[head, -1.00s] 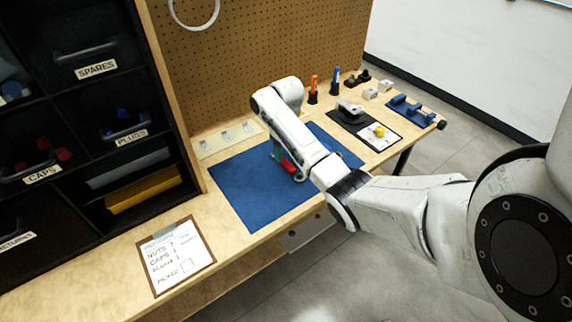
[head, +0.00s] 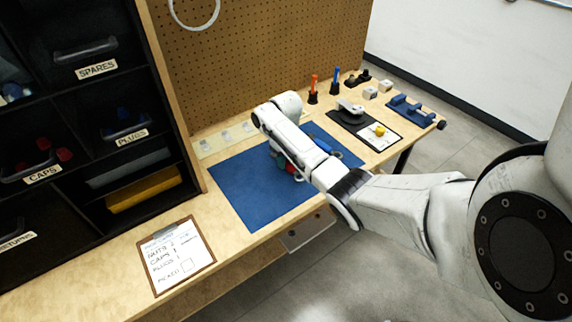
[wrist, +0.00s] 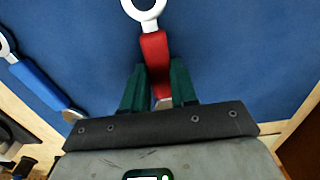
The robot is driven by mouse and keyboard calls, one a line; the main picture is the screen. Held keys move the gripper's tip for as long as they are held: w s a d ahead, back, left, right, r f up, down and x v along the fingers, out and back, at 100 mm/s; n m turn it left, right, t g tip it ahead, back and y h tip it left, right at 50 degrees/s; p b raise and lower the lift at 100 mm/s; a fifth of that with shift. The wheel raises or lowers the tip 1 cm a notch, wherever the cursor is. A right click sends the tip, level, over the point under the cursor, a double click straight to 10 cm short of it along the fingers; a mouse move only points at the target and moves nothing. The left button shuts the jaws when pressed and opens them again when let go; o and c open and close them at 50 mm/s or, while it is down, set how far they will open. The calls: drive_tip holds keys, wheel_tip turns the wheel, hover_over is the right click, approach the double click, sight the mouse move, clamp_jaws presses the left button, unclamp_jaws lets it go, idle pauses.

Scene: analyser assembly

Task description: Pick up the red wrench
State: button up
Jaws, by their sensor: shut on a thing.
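The red wrench (wrist: 154,52) lies over the blue mat in the wrist view, with its pale ring end (wrist: 145,8) pointing away from me. My gripper (wrist: 158,88), with green fingers, is shut on the near part of its red handle. In the head view, my arm hides most of the gripper and wrench; a small bit of red (head: 290,169) shows below the arm. I cannot tell whether the wrench touches the mat. A blue wrench (wrist: 40,84) lies to the left in the wrist view and also shows in the head view (head: 325,146).
The blue mat (head: 240,190) covers the middle of the wooden bench. A clipboard (head: 175,255) lies at the front left, beside dark storage bins. Screwdrivers (head: 313,90), a black tray (head: 370,125) and a blue fixture (head: 410,110) stand at the right.

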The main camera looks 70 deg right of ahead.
clamp_jaws()
drive_tip(key=shift+r, duration=0.15)
drive_tip(key=shift+r, duration=0.2)
wheel_tip(320, 180, up, 2)
drive_tip(key=shift+w+r, duration=0.1)
drive_tip(key=s+a+r+p, duration=0.3)
drive_tip(key=s+r+p, duration=0.4)
drive_tip(key=s+r, duration=0.3)
drive_tip(key=shift+s+a, duration=0.25)
drive_tip(key=shift+s, duration=1.6)
